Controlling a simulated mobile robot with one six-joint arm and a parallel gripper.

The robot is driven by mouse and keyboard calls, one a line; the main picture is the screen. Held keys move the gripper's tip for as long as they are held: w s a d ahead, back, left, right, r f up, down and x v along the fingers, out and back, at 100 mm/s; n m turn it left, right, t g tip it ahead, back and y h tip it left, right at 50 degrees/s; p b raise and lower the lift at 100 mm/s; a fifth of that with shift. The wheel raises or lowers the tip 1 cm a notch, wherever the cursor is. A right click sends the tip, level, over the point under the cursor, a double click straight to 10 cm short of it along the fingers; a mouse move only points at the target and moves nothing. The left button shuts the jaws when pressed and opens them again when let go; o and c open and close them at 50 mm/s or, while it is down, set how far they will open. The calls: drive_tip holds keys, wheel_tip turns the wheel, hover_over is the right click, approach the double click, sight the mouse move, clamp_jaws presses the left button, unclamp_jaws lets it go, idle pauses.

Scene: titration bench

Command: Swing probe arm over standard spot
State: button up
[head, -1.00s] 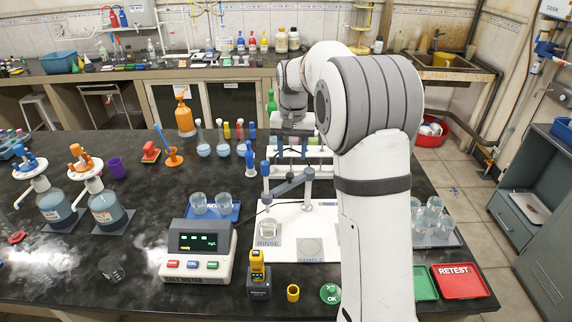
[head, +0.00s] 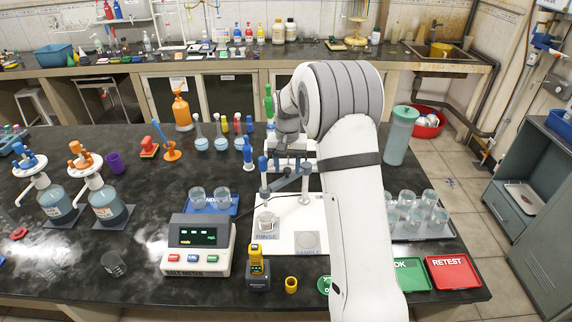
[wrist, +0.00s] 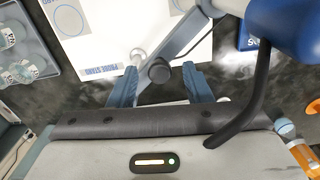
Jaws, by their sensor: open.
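The probe stand's white board (head: 268,229) lies on the black bench. Its upright post (head: 305,184) carries a grey probe arm (head: 286,182), which reaches left to a blue-capped probe (head: 263,165) over the RINSE spot. A small beaker (head: 266,218) stands there. The SAMPLE spot (head: 307,241) is empty. I cannot make out the standard spot in the head view. In the wrist view, my gripper (wrist: 165,82) is open, its blue-grey fingers on either side of the probe arm's dark round knob (wrist: 159,70). Contact cannot be told. My arm hides the board's right side.
A salt meter (head: 197,247) stands left of the board, with beakers on a blue tray (head: 222,210) behind it. A yellow instrument (head: 257,266) stands in front. At right are a beaker tray (head: 436,232), a red RETEST tray (head: 459,274) and a teal bottle (head: 399,135).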

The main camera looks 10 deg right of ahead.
drive_tip(key=shift+c, duration=0.4)
clamp_jaws()
drive_tip(key=shift+a, duration=0.2)
drive_tip(key=shift+d, duration=0.15)
